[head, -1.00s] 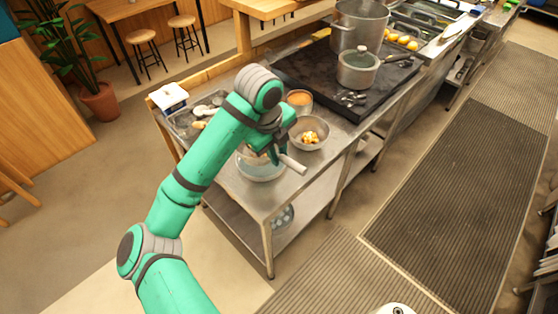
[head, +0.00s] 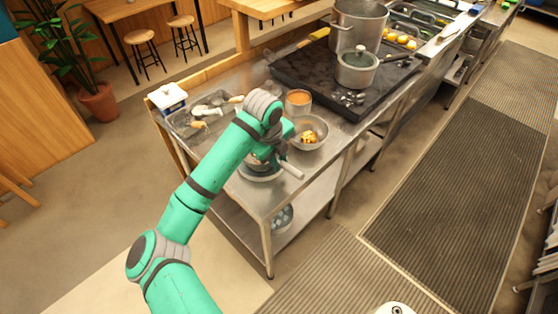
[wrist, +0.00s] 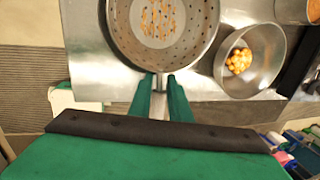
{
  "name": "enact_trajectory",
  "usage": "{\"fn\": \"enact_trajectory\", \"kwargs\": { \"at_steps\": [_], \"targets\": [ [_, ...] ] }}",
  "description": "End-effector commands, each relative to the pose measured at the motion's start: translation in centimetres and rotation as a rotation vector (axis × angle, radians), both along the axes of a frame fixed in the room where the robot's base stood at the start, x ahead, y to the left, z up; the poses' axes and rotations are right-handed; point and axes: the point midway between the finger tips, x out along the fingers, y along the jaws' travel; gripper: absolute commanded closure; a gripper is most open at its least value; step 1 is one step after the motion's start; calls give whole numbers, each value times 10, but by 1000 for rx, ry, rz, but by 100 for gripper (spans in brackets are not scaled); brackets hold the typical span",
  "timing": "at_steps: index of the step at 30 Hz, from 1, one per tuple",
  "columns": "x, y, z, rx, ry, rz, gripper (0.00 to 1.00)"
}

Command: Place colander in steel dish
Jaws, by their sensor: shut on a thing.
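My gripper (wrist: 161,98) is shut on the handle of the colander (wrist: 205,38). In the wrist view the colander is a round grey bowl full of small holes, with orange-brown specks at its bottom. In the head view the colander's pale handle (head: 291,169) sticks out to the right of my gripper, and its bowl is mostly hidden behind my arm. The steel dish (head: 259,178) shows as a pale rim under the colander at the table's near end. I cannot tell whether the colander touches the dish.
A bowl with yellow-orange pieces (head: 322,141) stands right of the colander. Behind it is a pot with orange contents (head: 298,103). A tray of utensils (head: 182,128) and a white scale (head: 168,97) lie at the left. A lidded pot (head: 356,72) stands on the dark stove.

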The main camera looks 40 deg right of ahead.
Motion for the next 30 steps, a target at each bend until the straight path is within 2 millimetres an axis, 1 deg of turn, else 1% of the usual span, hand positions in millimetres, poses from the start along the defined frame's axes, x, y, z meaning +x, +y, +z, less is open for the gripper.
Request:
{"fn": "enact_trajectory", "kwargs": {
  "at_steps": [5, 6, 7, 8, 16, 20, 23, 30],
  "targets": [
    [0, 0, -3, 0, 1, 0, 100],
    [0, 0, -2, 0, 1, 0, 73],
    [0, 0, -2, 0, 1, 0, 66],
    [0, 0, -2, 0, 1, 0, 64],
    [0, 0, -2, 0, 0, 0, 64],
    [0, 1, 6, -1, -1, -1, 64],
    [-1, 4, 18, -1, 0, -1, 64],
    [-3, 14, 65, -2, -2, -2, 64]
  ]
}}
